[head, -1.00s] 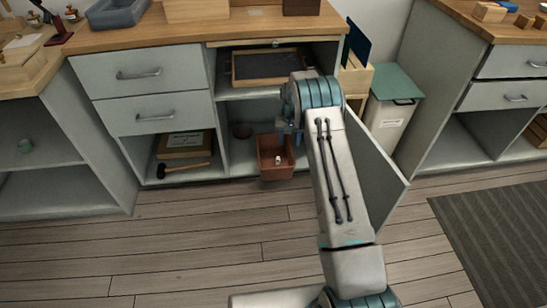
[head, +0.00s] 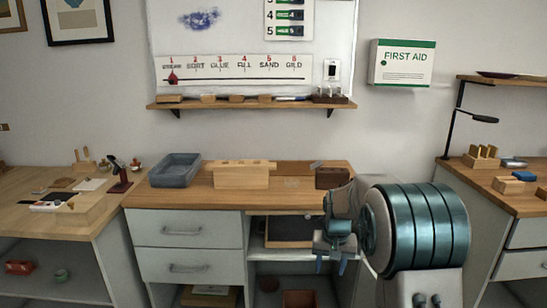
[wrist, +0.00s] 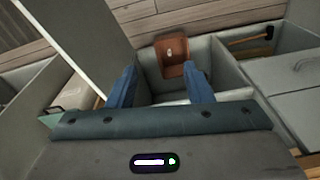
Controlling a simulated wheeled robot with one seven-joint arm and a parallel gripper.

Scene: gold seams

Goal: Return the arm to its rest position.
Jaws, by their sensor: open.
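My gripper (head: 331,262) hangs in front of the open cabinet under the middle worktop, pointing down. In the wrist view my gripper (wrist: 162,88) shows two blue fingers spread wide apart with nothing between them. A reddish-brown box (wrist: 172,58) lies beyond the fingertips, with a small pale item in it. The same box (head: 299,299) shows at the bottom edge of the head view, below my gripper. My arm fills the lower right of the head view, bent at a large teal-banded joint.
The middle worktop (head: 221,202) holds a grey tray (head: 175,170), a wooden block with holes (head: 244,176) and a dark block (head: 331,177). A dark framed tray (head: 288,232) sits on the cabinet shelf. The cabinet door (wrist: 72,35) stands open beside my gripper.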

